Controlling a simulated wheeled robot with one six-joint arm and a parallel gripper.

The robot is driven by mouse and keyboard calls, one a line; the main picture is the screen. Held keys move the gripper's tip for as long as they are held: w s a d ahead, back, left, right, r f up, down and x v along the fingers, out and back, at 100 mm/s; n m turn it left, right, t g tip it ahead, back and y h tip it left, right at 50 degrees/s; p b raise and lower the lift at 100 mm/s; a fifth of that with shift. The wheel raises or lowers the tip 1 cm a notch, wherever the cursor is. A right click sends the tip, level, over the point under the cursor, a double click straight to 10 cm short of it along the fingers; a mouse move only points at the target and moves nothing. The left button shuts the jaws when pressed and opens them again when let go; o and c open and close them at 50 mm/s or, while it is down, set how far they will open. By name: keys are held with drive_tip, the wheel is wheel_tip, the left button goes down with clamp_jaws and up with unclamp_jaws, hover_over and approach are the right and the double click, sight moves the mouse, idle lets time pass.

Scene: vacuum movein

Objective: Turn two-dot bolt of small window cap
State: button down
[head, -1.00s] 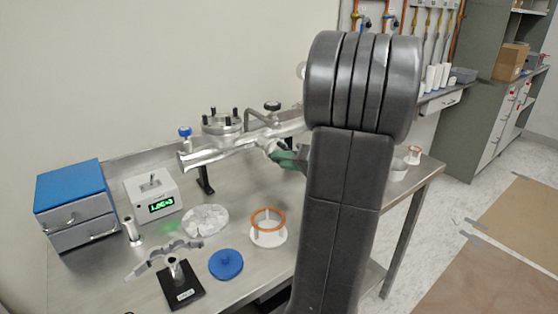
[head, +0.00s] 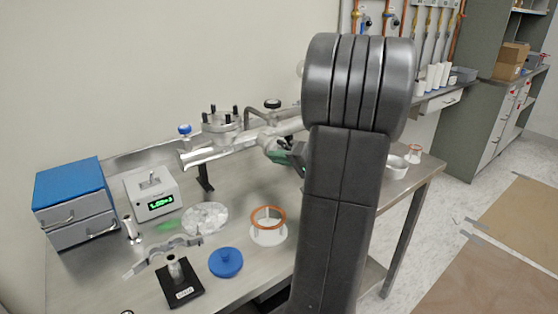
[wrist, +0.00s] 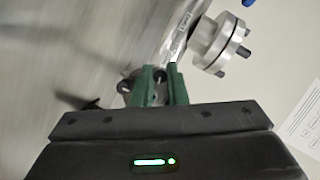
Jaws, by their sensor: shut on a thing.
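The metal vacuum chamber (head: 222,150) stands on the bench as a horizontal tube with a bolted top flange. It also shows in the wrist view, where its flange (wrist: 220,45) is at the upper right. My gripper (head: 280,152) is at the near side of the tube, with my arm hiding much of it in the head view. In the wrist view its green fingers (wrist: 154,80) are shut on a small dark bolt (wrist: 158,75) at the small window cap beside the tube. The cap is mostly hidden by the fingers. Dots on the bolt are too small to tell.
A blue-topped drawer box (head: 75,195) and a controller with a green display (head: 152,193) stand at the left. A foil-like disc (head: 205,217), a blue disc (head: 226,262), an orange-ringed white stand (head: 268,238) and a black-based stand (head: 180,285) lie in front.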

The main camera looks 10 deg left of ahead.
drive_tip(key=shift+f+m+y+b, duration=0.1)
drive_tip(key=shift+m+y+b, duration=0.4)
drive_tip(key=shift+m+b, duration=0.4)
drive_tip(key=c, duration=1.4)
unclamp_jaws()
drive_tip(key=shift+c, duration=0.2)
drive_tip(key=shift+d, duration=0.2)
drive_tip(key=p+v, duration=0.1)
drive_tip(key=v, duration=1.2)
drive_tip(key=shift+d, duration=0.25)
drive_tip(key=shift+s+a, duration=0.1)
